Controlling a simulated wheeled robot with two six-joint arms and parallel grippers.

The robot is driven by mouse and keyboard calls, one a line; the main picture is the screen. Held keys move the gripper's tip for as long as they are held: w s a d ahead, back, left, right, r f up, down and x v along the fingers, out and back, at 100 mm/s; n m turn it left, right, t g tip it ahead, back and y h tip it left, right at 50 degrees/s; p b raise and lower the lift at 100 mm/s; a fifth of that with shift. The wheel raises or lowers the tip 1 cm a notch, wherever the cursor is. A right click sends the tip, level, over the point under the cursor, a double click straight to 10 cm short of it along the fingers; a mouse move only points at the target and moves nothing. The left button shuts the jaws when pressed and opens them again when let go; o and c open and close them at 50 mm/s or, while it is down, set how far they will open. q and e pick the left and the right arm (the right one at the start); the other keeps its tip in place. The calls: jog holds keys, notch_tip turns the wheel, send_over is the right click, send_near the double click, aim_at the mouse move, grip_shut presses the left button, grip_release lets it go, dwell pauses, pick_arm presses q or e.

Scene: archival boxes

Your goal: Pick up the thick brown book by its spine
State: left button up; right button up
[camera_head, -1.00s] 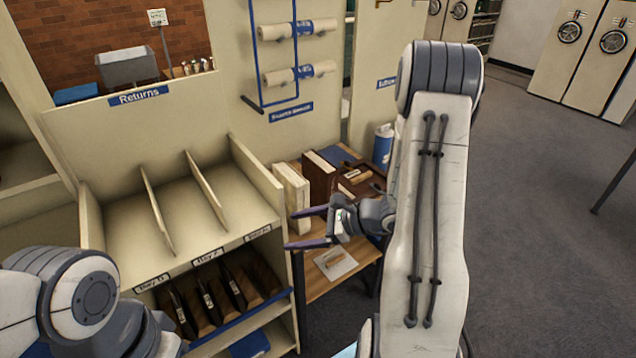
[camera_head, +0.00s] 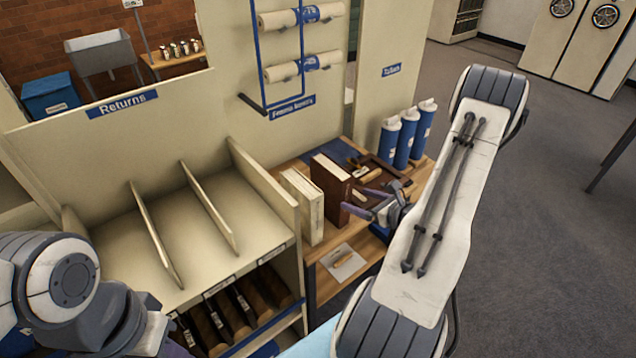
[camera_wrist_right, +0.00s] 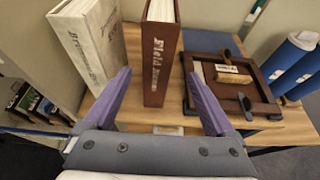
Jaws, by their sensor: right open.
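The thick brown book (camera_head: 329,186) stands upright on the wooden side table, with pale pages on top. In the right wrist view the brown book (camera_wrist_right: 161,58) shows its spine with light lettering facing me. My right gripper (camera_head: 363,203) is open, in front of the spine. In the wrist view its two purple fingers (camera_wrist_right: 163,98) are spread to either side of the book's lower spine, and the book is not gripped. In the head view my left arm shows at the lower left, but its gripper's jaws are not visible.
A cream book (camera_head: 304,207) stands just left of the brown one. A brown wooden frame (camera_wrist_right: 232,85) with a small block lies to the right. Blue bottles (camera_head: 406,136) stand behind. The returns shelf (camera_head: 270,180) borders the table's left side.

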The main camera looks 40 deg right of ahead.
aim_at(348, 194)
jog(key=x, duration=0.2)
jog(key=p+x, duration=0.1)
jog(key=x, duration=0.2)
jog(key=shift+w+a, duration=0.1)
jog(key=shift+w, duration=0.3)
jog(key=p+x, duration=0.1)
jog(key=x, duration=0.1)
jog(key=p+x, duration=0.2)
jog(key=x, duration=0.1)
jog(key=shift+a+r, duration=0.2)
jog(key=shift+w+f, duration=0.2)
jog(key=shift+w, duration=0.05)
grip_shut()
jog(key=shift+d+r, duration=0.1)
